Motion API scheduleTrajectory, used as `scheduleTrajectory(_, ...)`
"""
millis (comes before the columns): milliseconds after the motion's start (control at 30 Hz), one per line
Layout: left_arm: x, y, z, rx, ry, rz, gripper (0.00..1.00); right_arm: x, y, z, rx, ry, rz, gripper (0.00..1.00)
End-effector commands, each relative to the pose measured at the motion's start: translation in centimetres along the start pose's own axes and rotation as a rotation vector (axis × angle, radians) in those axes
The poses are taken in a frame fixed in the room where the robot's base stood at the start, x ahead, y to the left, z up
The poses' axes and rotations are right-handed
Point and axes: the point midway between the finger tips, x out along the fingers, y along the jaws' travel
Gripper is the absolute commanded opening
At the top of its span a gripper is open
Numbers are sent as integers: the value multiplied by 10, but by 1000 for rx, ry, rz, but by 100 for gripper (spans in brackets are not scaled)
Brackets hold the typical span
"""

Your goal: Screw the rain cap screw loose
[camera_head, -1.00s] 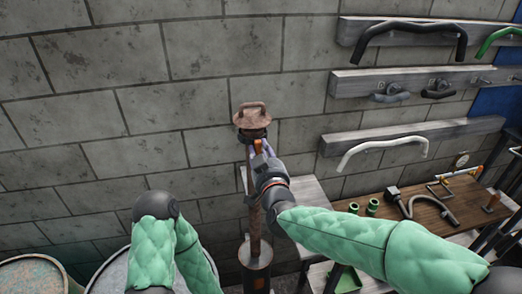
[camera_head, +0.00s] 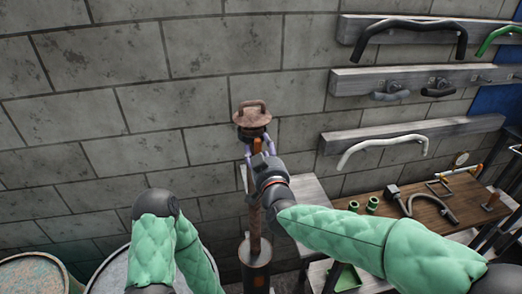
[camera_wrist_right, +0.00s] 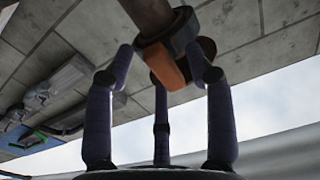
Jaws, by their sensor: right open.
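The rusty brown rain cap (camera_head: 252,115), with a handle on top, sits on the upright exhaust pipe (camera_head: 254,225). An orange screw (camera_head: 257,145) shows just below the cap. In the right wrist view the orange screw (camera_wrist_right: 165,66) hangs from a dark clamp ring (camera_wrist_right: 184,32) around the pipe. My right gripper (camera_head: 262,157) is just below the cap, its purple fingers on both sides of the screw. In the wrist view the three fingers are spread around the screw, with visible gaps. My left gripper is not in view; only my left arm shows.
A grey block wall (camera_head: 190,100) stands behind the pipe. Shelves with a white hose (camera_head: 385,145) and black bars are at right. A wooden bench (camera_head: 425,210) with green rings and fittings stands below them. Barrels (camera_head: 30,275) stand at lower left.

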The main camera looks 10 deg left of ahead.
Motion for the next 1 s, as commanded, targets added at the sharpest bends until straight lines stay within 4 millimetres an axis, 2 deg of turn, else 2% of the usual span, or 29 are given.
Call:
scheduleTrajectory(233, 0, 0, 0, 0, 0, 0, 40, -16, 0, -1, 1, 1, -1, 54)
scheduleTrajectory(700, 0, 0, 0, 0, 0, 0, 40, -95, 0, 0, 0, 1, -1, 54)
scheduleTrajectory(833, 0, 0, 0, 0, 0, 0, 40, -110, 0, 0, 0, 1, -1, 54)
scheduleTrajectory(1000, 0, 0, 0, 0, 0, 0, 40, -119, 0, 0, 0, 0, 0, 54)
